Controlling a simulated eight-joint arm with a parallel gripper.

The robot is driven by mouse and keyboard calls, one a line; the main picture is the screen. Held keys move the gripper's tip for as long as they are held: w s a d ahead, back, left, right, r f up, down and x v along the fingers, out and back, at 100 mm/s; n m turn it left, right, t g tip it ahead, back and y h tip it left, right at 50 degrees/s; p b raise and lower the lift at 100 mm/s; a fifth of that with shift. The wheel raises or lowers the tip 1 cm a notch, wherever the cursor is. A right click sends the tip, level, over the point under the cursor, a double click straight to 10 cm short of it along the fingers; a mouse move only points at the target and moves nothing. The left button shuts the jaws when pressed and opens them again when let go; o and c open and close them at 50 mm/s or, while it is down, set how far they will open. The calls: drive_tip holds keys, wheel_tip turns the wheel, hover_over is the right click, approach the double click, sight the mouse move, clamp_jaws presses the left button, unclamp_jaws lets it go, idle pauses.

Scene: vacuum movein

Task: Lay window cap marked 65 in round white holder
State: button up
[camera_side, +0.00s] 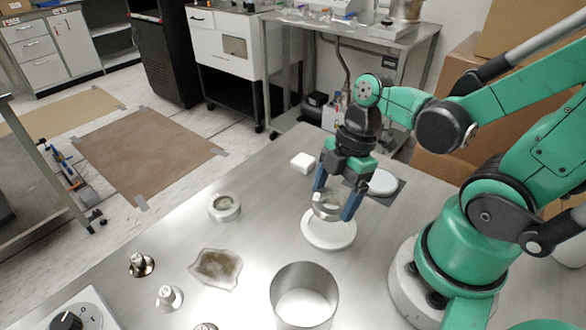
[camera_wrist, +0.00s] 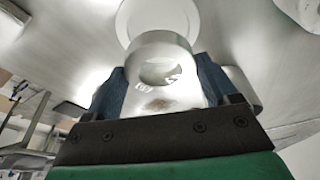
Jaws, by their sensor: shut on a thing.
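My gripper (camera_side: 336,194) has its blue fingers shut on the sides of a metal window cap (camera_side: 327,207). The cap is a short ring with a glassy window, and in the wrist view (camera_wrist: 165,72) it sits between both fingers. Faint marks show on it, but I cannot read a number. The round white holder (camera_side: 328,238) lies on the table directly under the held cap in the side view; it also shows behind the cap in the wrist view (camera_wrist: 150,12). The cap appears just above the holder; I cannot tell whether they touch.
A similar cap (camera_side: 224,208) stands to the left.

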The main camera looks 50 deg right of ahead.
sight(338, 197)
drive_tip(key=shift+f, duration=1.8)
drive_tip(key=o, duration=1.3)
drive_tip(key=shift+r, duration=0.1)
drive_tip(key=shift+v, duration=5.75)
drive_tip(key=w+a+m+t+h, duration=0.3)
drive_tip(key=w+m+t, duration=0.3)
drive_tip(key=m, duration=0.8)
drive_tip(key=shift+w+r, duration=0.15)
drive_tip(key=shift+w, duration=0.75)
